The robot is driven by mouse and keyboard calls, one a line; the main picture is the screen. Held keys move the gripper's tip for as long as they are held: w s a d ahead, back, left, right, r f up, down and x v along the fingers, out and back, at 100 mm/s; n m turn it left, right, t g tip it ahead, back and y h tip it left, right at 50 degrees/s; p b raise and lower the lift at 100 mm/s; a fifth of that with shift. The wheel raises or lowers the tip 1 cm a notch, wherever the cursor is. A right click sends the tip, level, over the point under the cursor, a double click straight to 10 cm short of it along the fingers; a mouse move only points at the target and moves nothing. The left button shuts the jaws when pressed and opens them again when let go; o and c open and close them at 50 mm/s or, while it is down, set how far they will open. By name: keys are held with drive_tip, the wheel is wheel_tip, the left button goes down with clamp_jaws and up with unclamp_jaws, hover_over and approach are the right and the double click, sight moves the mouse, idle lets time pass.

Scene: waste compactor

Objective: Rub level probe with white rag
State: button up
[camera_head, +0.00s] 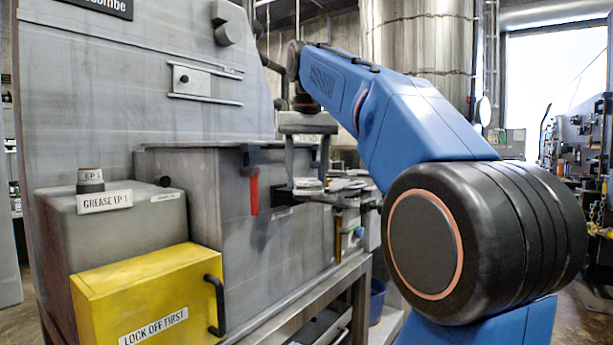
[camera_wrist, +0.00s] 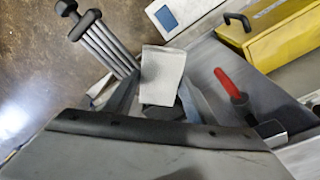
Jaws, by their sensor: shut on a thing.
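The white rag (camera_wrist: 163,72) shows in the middle of the wrist view, between the fingers of my gripper (camera_wrist: 158,92). My gripper is shut on it. In the head view my gripper (camera_head: 307,165) points down beside the grey machine, and a pale patch that may be the rag lies at its tips. A bundle of several grey rods with black ends (camera_wrist: 100,45), which looks like the level probe, is to the upper left of the rag in the wrist view, apart from it. I cannot clearly make out the probe in the head view.
A red-handled lever (camera_head: 253,190) hangs on the grey machine (camera_head: 200,160), left of my gripper. A yellow lock-off box (camera_head: 150,295) and a grey grease box (camera_head: 115,225) stand in front at left.

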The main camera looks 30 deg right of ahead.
drive_tip(key=shift+f, duration=0.3)
drive_tip(key=w+d, duration=0.3)
drive_tip(key=d, duration=0.7)
drive_tip(key=shift+w, duration=0.35)
idle(1.0)
drive_tip(key=shift+f, duration=0.1)
